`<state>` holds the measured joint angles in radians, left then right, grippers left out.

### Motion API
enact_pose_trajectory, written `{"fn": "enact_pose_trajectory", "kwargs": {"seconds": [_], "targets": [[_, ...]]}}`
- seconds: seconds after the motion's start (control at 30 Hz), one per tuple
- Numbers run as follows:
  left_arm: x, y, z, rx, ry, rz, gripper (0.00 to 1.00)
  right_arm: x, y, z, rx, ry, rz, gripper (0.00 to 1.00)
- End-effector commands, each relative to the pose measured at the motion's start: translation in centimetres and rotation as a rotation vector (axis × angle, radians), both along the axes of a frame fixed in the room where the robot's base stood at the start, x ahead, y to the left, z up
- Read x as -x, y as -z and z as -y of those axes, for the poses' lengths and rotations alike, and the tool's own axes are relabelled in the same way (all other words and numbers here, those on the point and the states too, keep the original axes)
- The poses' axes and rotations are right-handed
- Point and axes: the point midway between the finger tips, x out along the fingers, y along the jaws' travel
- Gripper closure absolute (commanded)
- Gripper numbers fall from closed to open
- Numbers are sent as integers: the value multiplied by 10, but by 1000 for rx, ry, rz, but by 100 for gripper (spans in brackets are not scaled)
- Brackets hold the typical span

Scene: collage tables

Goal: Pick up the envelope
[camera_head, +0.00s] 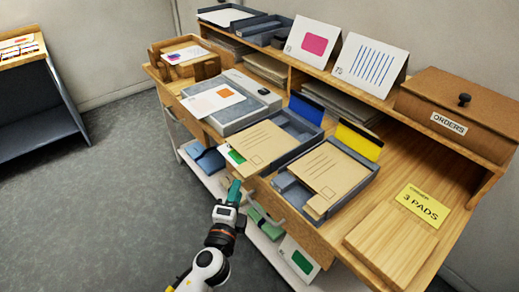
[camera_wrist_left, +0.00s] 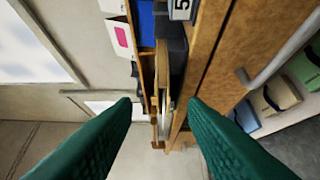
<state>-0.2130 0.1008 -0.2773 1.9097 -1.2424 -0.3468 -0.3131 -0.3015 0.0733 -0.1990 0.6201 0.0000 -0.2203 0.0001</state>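A tan envelope (camera_head: 262,143) with printed lines lies in the grey tray (camera_head: 301,128) that has a blue divider. My left gripper (camera_head: 233,192) is by the desk's front edge, below and left of the envelopes, touching neither. In the left wrist view (camera_wrist_left: 160,104) its green fingers are wide apart with nothing gripped. My right gripper is not in view.
A wooden ORDERS box (camera_head: 458,112) stands at the right. A wooden board (camera_head: 391,244) and yellow card (camera_head: 423,205) lie in front of it. Cards (camera_head: 313,45) stand on the upper shelf. A lower shelf (camera_head: 206,178) holds items under the desk. Floor at the left is clear.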

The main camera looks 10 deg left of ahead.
Motion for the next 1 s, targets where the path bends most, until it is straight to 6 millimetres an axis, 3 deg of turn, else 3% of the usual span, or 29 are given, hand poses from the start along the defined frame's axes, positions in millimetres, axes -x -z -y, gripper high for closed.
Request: {"fn": "enact_pose_trajectory", "kwargs": {"seconds": [0.1, 0.37, 0.63, 0.97, 1.0], "targets": [[-22, -2, -1, 1, 0, 1, 61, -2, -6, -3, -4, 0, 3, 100], [-44, 0, -2, 2, 1, -1, 61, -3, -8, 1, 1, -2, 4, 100], [-82, 2, -5, 2, 0, -1, 61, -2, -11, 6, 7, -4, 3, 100], [-91, 3, -5, 3, 1, -3, 61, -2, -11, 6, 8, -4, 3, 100], [-91, 3, -5, 3, 1, -3, 66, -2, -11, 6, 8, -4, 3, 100]]}}
